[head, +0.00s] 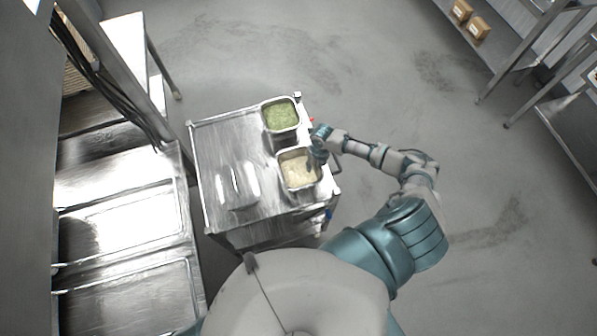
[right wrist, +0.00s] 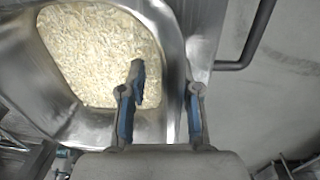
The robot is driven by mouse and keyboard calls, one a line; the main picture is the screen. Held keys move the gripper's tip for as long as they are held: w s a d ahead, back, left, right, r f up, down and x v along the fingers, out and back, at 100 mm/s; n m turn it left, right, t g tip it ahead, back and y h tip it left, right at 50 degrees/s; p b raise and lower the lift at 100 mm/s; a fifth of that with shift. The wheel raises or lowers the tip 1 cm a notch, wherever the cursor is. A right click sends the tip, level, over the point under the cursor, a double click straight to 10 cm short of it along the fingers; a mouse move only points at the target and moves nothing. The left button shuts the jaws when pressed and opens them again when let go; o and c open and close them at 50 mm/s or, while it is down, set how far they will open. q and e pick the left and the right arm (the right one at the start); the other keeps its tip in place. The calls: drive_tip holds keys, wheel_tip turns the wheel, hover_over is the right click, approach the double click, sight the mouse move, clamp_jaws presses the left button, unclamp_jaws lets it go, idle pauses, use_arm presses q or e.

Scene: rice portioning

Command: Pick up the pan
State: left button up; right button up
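A square metal pan of pale rice stands on the cart in the head view, with its rim (head: 318,180) facing my right arm. In the right wrist view the pan's rim and wall (right wrist: 176,85) pass between the fingers of my right gripper (right wrist: 162,100). One finger is over the rice side and the other is outside the wall. The fingers are apart, and no firm grip on the wall shows. In the head view my right gripper (head: 318,152) is at the pan's upper right corner. My left gripper is not in view.
A similar pan of green food (head: 281,116) stands just behind the rice pan. A shiny metal piece (head: 237,185) lies to the left on the cart (head: 222,140). Steel counters (head: 125,220) are at the left. Open floor lies to the right, with shelves (head: 520,45) beyond.

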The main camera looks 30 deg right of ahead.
drive_tip(key=shift+d, duration=0.2)
clamp_jaws()
drive_tip(key=shift+d, duration=0.1)
drive_tip(key=shift+r, duration=0.1)
